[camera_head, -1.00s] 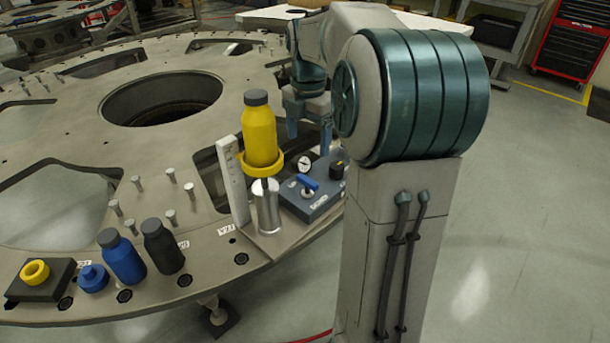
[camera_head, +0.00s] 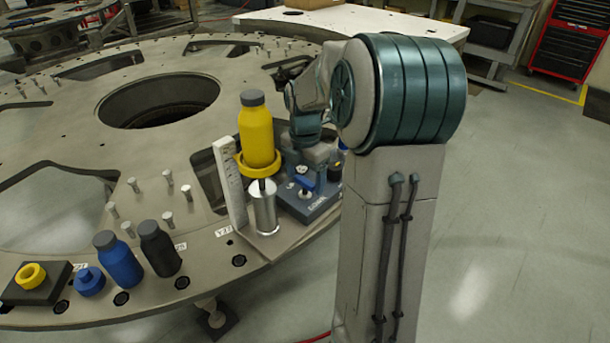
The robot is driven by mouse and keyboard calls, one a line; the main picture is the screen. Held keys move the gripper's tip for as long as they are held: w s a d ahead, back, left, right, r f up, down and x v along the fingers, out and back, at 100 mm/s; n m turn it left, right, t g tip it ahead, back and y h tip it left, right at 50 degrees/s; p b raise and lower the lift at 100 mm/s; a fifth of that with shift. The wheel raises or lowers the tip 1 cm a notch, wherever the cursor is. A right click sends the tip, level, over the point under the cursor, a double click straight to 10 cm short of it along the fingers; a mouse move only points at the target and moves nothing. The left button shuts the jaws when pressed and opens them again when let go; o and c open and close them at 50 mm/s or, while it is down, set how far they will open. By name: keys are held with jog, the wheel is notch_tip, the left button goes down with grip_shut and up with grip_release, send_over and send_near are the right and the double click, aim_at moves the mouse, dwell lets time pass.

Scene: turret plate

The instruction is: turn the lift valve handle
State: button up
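The lift valve handle (camera_head: 304,181) is a small blue lever on top of a grey control box (camera_head: 309,207) with a label on its front. My gripper (camera_head: 307,176) points down right over the handle, at the box top. Its fingers are close around or beside the handle; I cannot tell whether they touch it or how far they are closed. The gripper hides the gauge and part of the box top. Left of the box, a silver lift cylinder (camera_head: 264,208) carries a yellow ring (camera_head: 259,168) with a yellow bottle (camera_head: 256,136) standing upright in it.
A white upright scale (camera_head: 228,178) stands left of the cylinder. Blue (camera_head: 121,262) and black (camera_head: 160,252) bottles, a blue cap-like part (camera_head: 88,282) and a yellow ring on a dark block (camera_head: 44,292) line the turret plate's near edge. Several pegs stand behind them.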

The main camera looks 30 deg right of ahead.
jog(key=c, duration=0.8)
